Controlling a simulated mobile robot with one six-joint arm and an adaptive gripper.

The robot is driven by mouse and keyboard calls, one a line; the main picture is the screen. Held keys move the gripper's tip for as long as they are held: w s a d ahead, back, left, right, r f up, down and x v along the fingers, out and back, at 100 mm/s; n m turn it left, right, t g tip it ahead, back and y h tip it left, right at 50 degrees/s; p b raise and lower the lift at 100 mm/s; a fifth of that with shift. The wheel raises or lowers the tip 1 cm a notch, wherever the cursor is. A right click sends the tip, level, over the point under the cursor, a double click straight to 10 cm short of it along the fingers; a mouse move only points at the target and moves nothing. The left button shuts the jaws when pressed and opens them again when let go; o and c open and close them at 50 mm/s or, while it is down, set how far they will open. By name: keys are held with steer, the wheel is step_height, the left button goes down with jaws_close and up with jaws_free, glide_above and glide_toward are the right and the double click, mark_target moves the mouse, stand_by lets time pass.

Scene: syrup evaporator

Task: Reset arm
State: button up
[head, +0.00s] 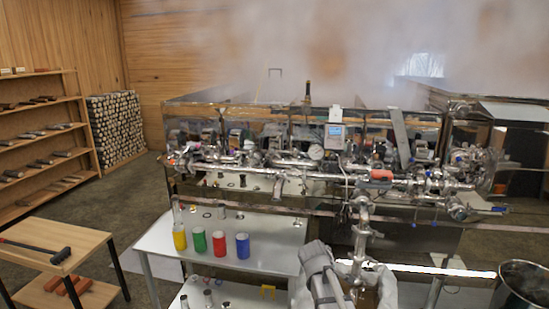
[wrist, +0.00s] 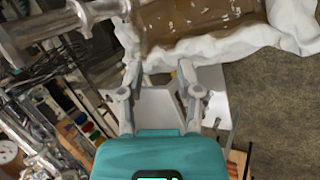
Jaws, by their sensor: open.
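My gripper (wrist: 158,78) shows in the wrist view with its two grey fingers spread apart and nothing between them. Its fingertips point at the lower edge of a white cloth (wrist: 285,35) with brown liquid or a brown surface inside it. I cannot tell whether the fingertips touch the cloth. In the head view, grey parts, likely my arm, stand at the bottom centre, beside the white cloth (head: 387,287) below a metal spout (head: 361,240). The fingertips cannot be made out there.
The steaming steel evaporator (head: 400,130) and its pipes fill the middle and right. A white table (head: 155,243) holds yellow, green, red and blue cups (head: 219,243). A dark pot (head: 522,287) is at lower right.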

steer(key=s+f+m+g+y, duration=0.1)
steer(key=s+m+g+y, duration=0.1)
steer(key=s+m, duration=0.3)
steer(key=s+a+f+m+g+y, duration=0.1)
steer(key=s+m, duration=0.4)
steer(key=s, duration=0.8)
steer(key=shift+s+a+f+m+g+y, duration=0.25)
steer(key=shift+f+g+y, duration=0.4)
steer(key=shift+y, duration=0.35)
steer(key=shift+w+r, duration=0.1)
